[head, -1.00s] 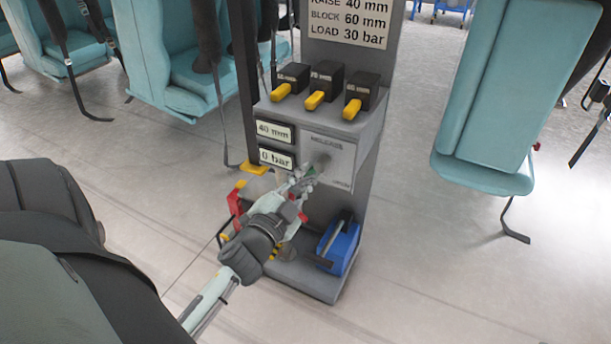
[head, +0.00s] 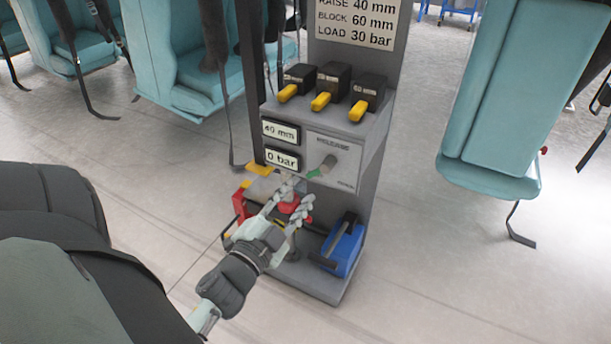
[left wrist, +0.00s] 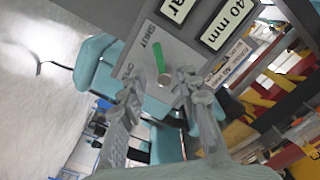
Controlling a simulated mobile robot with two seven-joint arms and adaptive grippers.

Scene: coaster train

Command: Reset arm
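My left gripper (head: 295,203) is in front of the grey control stand, below and apart from the release valve. In the left wrist view its two fingers (left wrist: 158,95) are spread with nothing between them. The valve (head: 326,167) has a round metal knob and a green-tipped lever on a light panel. The green lever also shows in the left wrist view (left wrist: 159,57), beyond the fingertips. My right gripper shows in no frame.
The displays read 40 mm (head: 281,132) and 0 bar (head: 283,160). Blocks with yellow handles (head: 322,101) stand on the shelf. A blue hand-pump-like unit (head: 344,248) and a red-framed device (head: 240,202) sit low on the stand. Teal seats (head: 500,100) hang on both sides.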

